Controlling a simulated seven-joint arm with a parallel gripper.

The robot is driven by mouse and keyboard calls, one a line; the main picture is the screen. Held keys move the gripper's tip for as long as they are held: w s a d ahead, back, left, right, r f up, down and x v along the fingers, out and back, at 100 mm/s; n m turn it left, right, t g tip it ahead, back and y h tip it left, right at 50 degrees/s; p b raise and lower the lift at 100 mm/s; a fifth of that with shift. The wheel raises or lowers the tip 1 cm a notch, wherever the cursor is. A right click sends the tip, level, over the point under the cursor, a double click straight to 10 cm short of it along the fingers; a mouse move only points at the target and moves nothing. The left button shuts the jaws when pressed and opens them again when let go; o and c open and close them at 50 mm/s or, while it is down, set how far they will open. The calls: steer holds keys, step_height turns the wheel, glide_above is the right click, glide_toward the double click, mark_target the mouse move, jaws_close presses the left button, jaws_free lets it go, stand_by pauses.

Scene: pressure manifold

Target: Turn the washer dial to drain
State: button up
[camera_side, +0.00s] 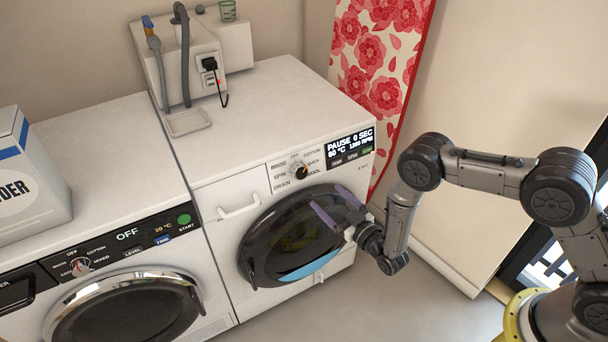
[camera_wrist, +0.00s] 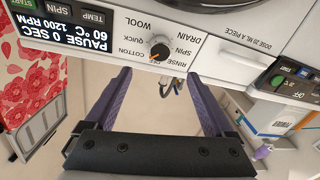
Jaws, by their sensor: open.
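The washer dial (camera_side: 300,171) is a small round knob with an orange mark on the right-hand washer's front panel. Its printed labels include OFF, COTTON, QUICK, WOOL, SPIN and DRAIN. DRAIN (camera_side: 282,185) is at the dial's lower left in the side view. The dial also shows upside down in the wrist view (camera_wrist: 160,49); I cannot tell exactly which label its mark points to. My gripper (camera_side: 330,208) has two purple fingers, open and empty, in front of the washer door, below and right of the dial. In the wrist view the fingers (camera_wrist: 155,76) stand apart, clear of the dial.
The washer's display (camera_side: 350,143) reads PAUSE 0 SEC, 60 °C. The dark round door (camera_side: 290,235) and drawer handle (camera_side: 238,209) are near. A second machine (camera_side: 120,265) and a powder box (camera_side: 30,180) stand left. A flowered board (camera_side: 380,60) is behind. Floor space is clear in front.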

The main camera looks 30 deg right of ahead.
mark_target(303, 173)
steer(key=w, duration=0.8)
steer(key=w+a, duration=0.1)
steer(key=w, duration=0.3)
steer(key=shift+a, duration=0.1)
steer(key=shift+c, duration=0.2)
steer(key=shift+s, duration=0.1)
steer(key=c, duration=1.3)
